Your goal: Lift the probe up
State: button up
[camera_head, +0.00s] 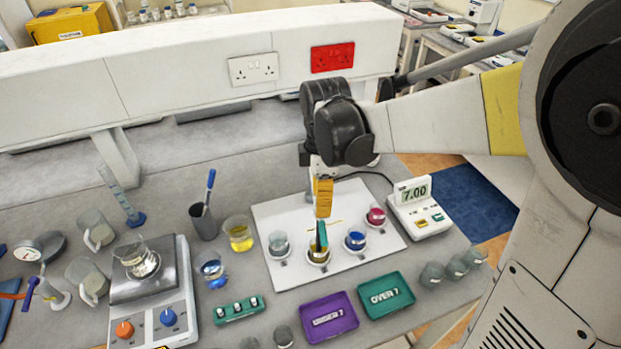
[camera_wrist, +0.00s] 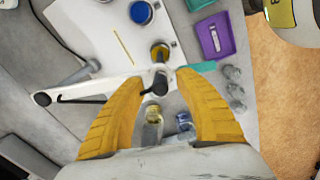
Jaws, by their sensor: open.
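A slim probe (camera_head: 322,237) with a teal-green side stands in the beaker of yellow liquid (camera_head: 319,256) on the white board (camera_head: 290,208). In the wrist view a dark upright piece (camera_wrist: 160,80), seemingly the probe's top, lies between my fingers at the end of a pale bar (camera_wrist: 100,90). My gripper (camera_head: 322,205) is right above the probe, pointing down. In the wrist view its two yellow fingers are apart, with a gap on each side of the dark piece. The fingers partly hide the probe in the head view.
Beakers with clear (camera_head: 278,243), blue (camera_head: 356,240) and magenta liquid (camera_head: 376,215) stand close by on the board. The meter (camera_head: 420,210) reads 7.00 at the right. Purple (camera_head: 328,318) and teal (camera_head: 387,294) trays lie in front.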

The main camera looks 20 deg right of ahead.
jog(key=shift+c, duration=0.4)
grip_shut()
notch_tip(320, 180, up, 8)
jog(key=p, duration=0.5)
jog(key=shift+r, duration=0.1)
jog(key=shift+o, duration=0.4)
grip_release()
